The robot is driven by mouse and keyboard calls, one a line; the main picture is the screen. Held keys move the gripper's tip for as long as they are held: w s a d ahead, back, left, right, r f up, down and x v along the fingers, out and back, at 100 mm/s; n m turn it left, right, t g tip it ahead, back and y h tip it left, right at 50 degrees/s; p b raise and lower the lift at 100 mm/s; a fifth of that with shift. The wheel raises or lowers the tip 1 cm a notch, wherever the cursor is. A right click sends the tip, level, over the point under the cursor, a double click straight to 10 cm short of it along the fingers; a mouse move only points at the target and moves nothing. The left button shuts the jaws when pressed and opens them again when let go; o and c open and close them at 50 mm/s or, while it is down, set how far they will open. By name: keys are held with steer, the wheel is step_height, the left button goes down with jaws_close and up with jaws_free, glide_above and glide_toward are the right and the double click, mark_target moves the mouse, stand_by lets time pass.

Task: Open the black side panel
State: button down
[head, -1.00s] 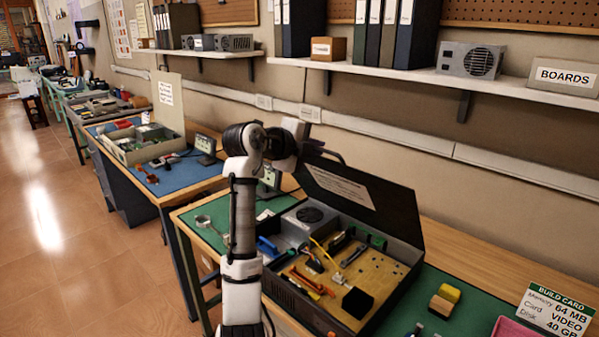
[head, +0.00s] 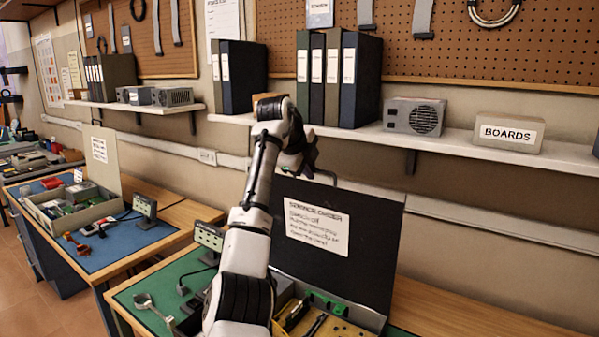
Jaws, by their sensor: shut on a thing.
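The black side panel (head: 355,268) stands raised and steep at the back of the open case (head: 362,316), with a white service order label (head: 317,227) on its inner face. A thin dark handle (head: 326,176) shows along its top edge at the left. My gripper (head: 304,166) is at the panel's upper left corner, shut on the handle; its fingertips are dark and partly hidden by the wrist. My arm hides the left part of the case.
A shelf (head: 460,144) with binders, a grey power supply (head: 414,117) and a BOARDS box (head: 508,134) runs along the wall behind the panel. Another bench (head: 90,233) with an open beige case stands at left. The wooden bench top right of the panel is clear.

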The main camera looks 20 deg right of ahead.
steer(key=shift+w+d+f, duration=0.3)
steer(key=shift+w+d, duration=0.05)
steer(key=shift+d, duration=0.15)
steer(key=c, duration=1.6)
jaws_free()
steer(key=shift+d, duration=0.15)
steer(key=shift+r, duration=0.15)
steer(key=b+v, duration=0.2)
steer(key=v, duration=1.1)
steer(key=shift+r, duration=0.4)
